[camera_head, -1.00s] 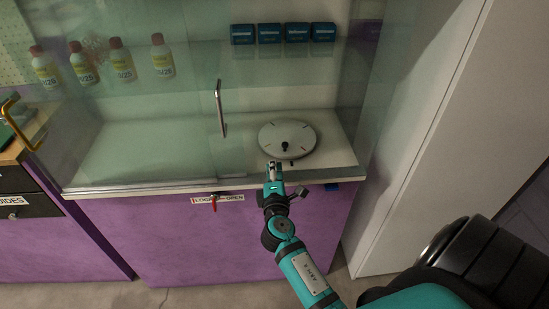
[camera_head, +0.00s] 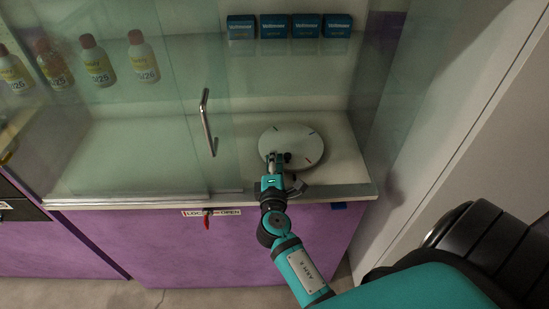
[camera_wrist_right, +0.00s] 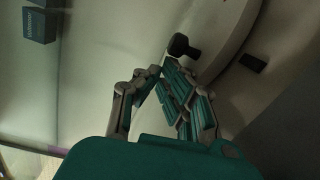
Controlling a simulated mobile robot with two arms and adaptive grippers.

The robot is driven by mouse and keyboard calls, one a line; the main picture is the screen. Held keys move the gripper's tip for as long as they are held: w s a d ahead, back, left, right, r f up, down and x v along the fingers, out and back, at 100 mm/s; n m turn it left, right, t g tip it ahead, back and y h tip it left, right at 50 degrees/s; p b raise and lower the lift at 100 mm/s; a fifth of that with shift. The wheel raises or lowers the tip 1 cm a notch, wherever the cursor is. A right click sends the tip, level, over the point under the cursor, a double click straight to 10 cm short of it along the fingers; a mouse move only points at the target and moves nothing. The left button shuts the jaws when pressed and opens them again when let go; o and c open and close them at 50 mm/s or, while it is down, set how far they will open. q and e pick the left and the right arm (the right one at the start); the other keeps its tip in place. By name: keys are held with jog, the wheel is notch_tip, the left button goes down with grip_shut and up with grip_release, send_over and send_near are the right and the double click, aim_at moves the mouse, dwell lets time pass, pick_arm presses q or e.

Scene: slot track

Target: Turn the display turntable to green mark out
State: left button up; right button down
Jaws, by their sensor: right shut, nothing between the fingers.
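The display turntable (camera_head: 293,138) is a pale round disc on the cabinet's counter, with short coloured marks near its rim. The marks are too small for me to tell the green one. A black knob (camera_head: 287,157) stands up from the disc near its front. My right gripper (camera_head: 275,157) is over the disc's front-left part, shut and empty, just left of the knob. In the right wrist view the fingertips (camera_wrist_right: 162,66) lie close beside the knob (camera_wrist_right: 182,45); I cannot tell whether they touch. My right gripper hides part of the disc's front rim. My left gripper is not in view.
A sliding glass door with a metal handle (camera_head: 208,124) covers the left of the cabinet. Blue boxes (camera_head: 290,27) and several bottles (camera_head: 143,58) stand on the shelf above. A red latch (camera_head: 207,219) is on the purple front. A glass side wall bounds the right.

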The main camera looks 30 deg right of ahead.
jog(key=shift+s+d+y, duration=0.15)
jog(key=shift+y, duration=0.15)
jog(key=shift+t, duration=0.3)
jog(key=shift+s+d+n+y, duration=0.1)
jog(key=shift+s+n+y, duration=0.1)
jog(key=shift+n+y, duration=0.2)
jog(key=shift+s+d+p, duration=0.1)
jog(key=shift+p, duration=0.2)
